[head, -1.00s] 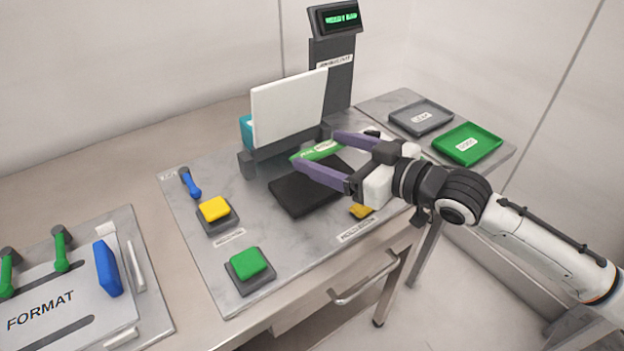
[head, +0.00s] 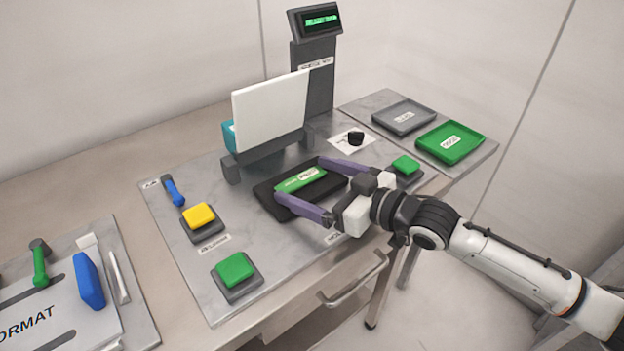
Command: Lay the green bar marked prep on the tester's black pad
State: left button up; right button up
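The green bar (head: 297,181), with a white label too small to read, lies on the tester's black pad (head: 268,203), slightly toward the pad's far side. My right gripper (head: 300,180) reaches in from the right, low over the pad. Its two purple fingers are spread wide, one by each end of the bar. They look open, though any contact with the bar's ends is hard to make out. The palm covers part of the pad's right side. My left gripper is not in view.
A white upright panel (head: 272,108) and the display post (head: 313,75) stand behind the pad. Yellow (head: 198,215) and green (head: 235,268) blocks sit on dark bases at left. Grey (head: 404,117) and green (head: 451,142) trays lie at back right.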

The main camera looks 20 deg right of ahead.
jog(key=shift+r, duration=0.15)
jog(key=p+v, duration=0.1)
jog(key=v, duration=1.1)
jog(key=shift+r, duration=0.1)
dwell(1.0)
